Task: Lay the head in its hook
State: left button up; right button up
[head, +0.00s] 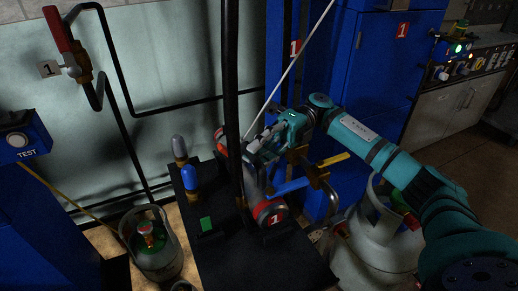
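My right gripper (266,143) reaches in from the right on a teal arm. It is at the upper end of a grey, red-ended cylindrical body marked 1 (268,212), which stands behind a black post. I take this body, with its blue lever (288,187) and yellow lever (332,160), to be the head, but cannot be sure. The fingers overlap dark and grey parts there, so their closure is unclear. A bent metal tube (333,190) lies right of the levers; I cannot tell whether it is the hook. My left gripper is out of view.
A black scale platform (225,255) carries a black post (231,80) and blue (191,177) and grey (179,147) knobs. A pale gas cylinder (365,245) stands under my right arm, another cylinder (158,250) at lower left. Blue cabinets (372,70) stand behind.

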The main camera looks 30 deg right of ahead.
jog(key=o, duration=0.5)
jog(key=shift+f, duration=0.15)
jog(key=shift+v, duration=3.75)
